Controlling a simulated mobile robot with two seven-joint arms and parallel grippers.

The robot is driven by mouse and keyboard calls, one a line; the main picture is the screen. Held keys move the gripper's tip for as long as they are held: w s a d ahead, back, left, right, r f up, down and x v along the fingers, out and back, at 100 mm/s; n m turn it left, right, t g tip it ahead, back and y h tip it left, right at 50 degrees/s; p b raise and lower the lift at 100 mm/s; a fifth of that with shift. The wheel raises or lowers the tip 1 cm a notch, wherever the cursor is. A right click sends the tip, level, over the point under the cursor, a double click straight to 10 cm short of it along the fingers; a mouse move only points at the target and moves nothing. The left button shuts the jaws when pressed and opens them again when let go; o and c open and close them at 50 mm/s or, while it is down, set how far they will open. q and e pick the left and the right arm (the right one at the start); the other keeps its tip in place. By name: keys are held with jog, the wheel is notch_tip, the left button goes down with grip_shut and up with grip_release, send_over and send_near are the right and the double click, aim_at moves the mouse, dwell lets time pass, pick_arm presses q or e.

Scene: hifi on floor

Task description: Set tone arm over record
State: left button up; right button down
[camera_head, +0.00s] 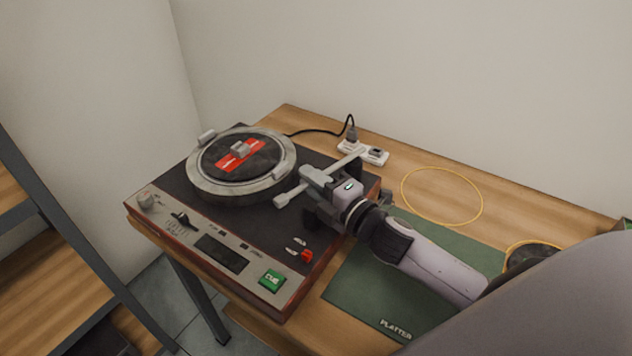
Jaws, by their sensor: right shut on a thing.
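The turntable (225,220) sits on the wooden table, with a grey-rimmed platter (205,190) at its back left. A dark record (215,158) with a red label lies inside the platter rim. The pale grey tone arm (291,194) is on the right side of the deck. Its near-left end is beside the platter's right edge, apart from the record in the picture. My right gripper (322,200) comes in from the right and is shut on the tone arm. The gripper hides part of the tone arm and its base. My left gripper is not in view.
A white power strip (376,156) with a plug and black cord is behind the deck. A green mat (360,290) marked PLATTER lies to the right, under my arm. A yellow ring outline (441,195) lies on the table. Shelving (50,280) stands at left.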

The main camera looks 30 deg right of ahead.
jog(key=c, duration=1.1)
grip_release()
jog(key=shift+c, duration=0.2)
jog(key=shift+s, duration=0.15)
jog(key=shift+b+v, duration=0.5)
jog(key=shift+v, duration=3)
jog(key=shift+r, duration=0.1)
